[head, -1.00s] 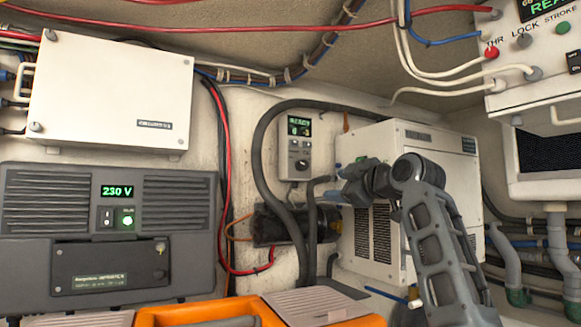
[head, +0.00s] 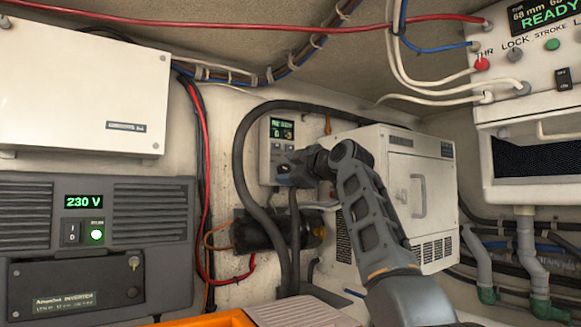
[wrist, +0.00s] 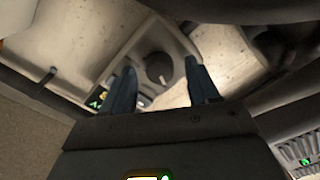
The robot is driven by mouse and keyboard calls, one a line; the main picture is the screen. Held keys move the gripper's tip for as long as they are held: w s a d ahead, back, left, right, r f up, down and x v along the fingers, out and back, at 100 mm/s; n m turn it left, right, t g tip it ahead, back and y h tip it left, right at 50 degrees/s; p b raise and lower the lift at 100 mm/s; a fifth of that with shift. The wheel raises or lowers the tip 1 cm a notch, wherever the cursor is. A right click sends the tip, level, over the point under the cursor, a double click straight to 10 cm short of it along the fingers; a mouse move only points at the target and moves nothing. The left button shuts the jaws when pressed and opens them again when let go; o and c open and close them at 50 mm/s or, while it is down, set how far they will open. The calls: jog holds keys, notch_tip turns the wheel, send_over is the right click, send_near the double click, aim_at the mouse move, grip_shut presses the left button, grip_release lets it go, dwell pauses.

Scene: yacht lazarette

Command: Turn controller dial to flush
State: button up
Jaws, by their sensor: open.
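The controller (head: 265,152) is a small light-grey box on the back wall with a lit green display near its top. Its lower part is hidden by my gripper in the head view. The dark round dial (wrist: 159,68) shows in the wrist view, just beyond and between my fingertips. My gripper (wrist: 162,78) is open, one finger to each side of the dial, and nothing is held. It cannot be told whether the fingers touch the controller. In the head view my gripper (head: 284,174) is in front of the controller's lower half.
A thick black hose (head: 240,165) curves close around the controller's left side. A white cabinet (head: 405,190) stands to the right, beside my arm. A dark cylindrical pump (head: 258,230) sits below. A grey inverter (head: 95,250) fills the lower left, and an orange case (head: 210,319) lies in front.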

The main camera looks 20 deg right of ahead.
jog(key=c, duration=1)
jog(key=shift+c, duration=0.2)
